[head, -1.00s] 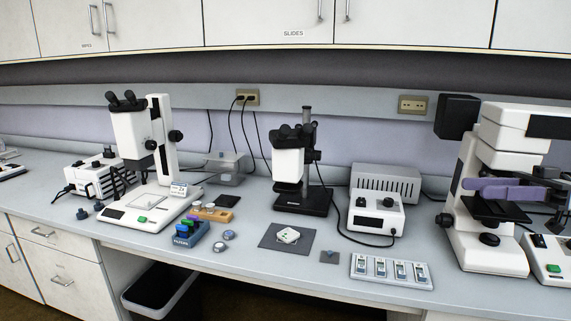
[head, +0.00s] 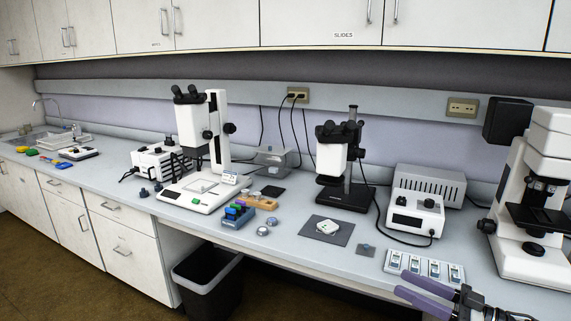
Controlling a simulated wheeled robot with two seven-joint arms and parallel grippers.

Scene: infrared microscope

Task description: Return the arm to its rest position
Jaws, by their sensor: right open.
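My right gripper (head: 401,283) shows at the lower right of the head view, with two long purple fingers pointing left. The fingers are apart and nothing shows between them. It appears in front of the near bench edge, just below the slide tray (head: 392,268) in the picture. I cannot tell its exact height over the bench. My left gripper is not in view.
A large microscope (head: 514,190) stands at the far right, partly cut off. A binocular microscope (head: 340,165) and a white control box (head: 413,220) stand behind the tray. A stereo microscope (head: 197,140) stands further left. A black bin (head: 205,285) is under the bench.

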